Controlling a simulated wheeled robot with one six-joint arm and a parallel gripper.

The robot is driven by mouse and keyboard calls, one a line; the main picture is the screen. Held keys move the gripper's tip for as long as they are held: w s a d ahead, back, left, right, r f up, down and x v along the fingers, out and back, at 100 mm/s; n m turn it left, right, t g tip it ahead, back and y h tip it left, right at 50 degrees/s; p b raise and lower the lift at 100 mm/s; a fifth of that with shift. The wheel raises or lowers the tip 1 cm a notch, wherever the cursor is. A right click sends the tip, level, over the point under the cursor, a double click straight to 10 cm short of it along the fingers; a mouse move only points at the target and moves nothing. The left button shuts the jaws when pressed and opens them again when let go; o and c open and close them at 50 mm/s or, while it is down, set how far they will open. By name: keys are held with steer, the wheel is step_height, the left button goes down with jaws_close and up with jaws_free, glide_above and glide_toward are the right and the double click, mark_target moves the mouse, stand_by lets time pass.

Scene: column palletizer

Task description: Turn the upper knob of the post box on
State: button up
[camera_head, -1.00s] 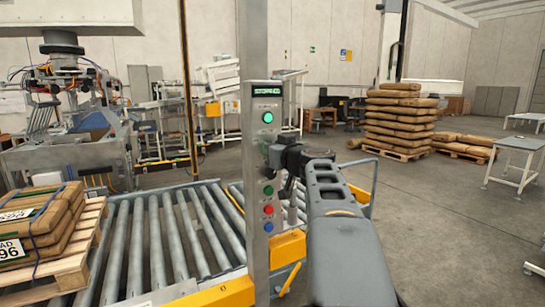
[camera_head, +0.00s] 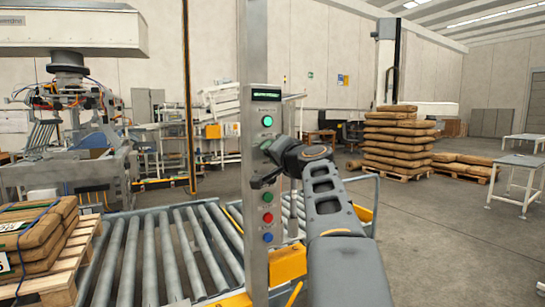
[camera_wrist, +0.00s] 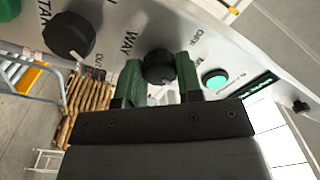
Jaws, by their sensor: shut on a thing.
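The grey post box (camera_head: 259,215) stands upright in the middle of the head view. It has a small display (camera_head: 266,94) at the top and a lit green button (camera_head: 267,121) below it. In the wrist view the black upper knob (camera_wrist: 160,67) sits between the two green fingers of my gripper (camera_wrist: 159,76), which are shut on it. The letters "OFF" and "WAY" show on the panel near it. A second black knob (camera_wrist: 68,35) is free at upper left. In the head view my gripper (camera_head: 274,150) hides most of the upper knob.
Green (camera_head: 268,198), red (camera_head: 267,218) and blue (camera_head: 267,238) buttons sit lower on the post box. A roller conveyor (camera_head: 150,250) lies to the left, with a pallet of sacks (camera_head: 40,240). Open floor (camera_head: 450,240) lies to the right.

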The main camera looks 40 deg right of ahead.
steer(key=shift+m, duration=1.7)
steer(key=o, duration=0.9)
steer(key=s+b, duration=0.1)
steer(key=s, duration=0.3)
steer(key=s+a+b, duration=0.1)
steer(key=s, duration=0.4)
steer(key=s+b, duration=0.1)
steer(key=s, duration=0.3)
steer(key=shift+s+a+f, duration=0.3)
steer(key=shift+s+a, duration=0.05)
steer(key=shift+a, duration=0.05)
steer(key=shift+w, duration=0.1)
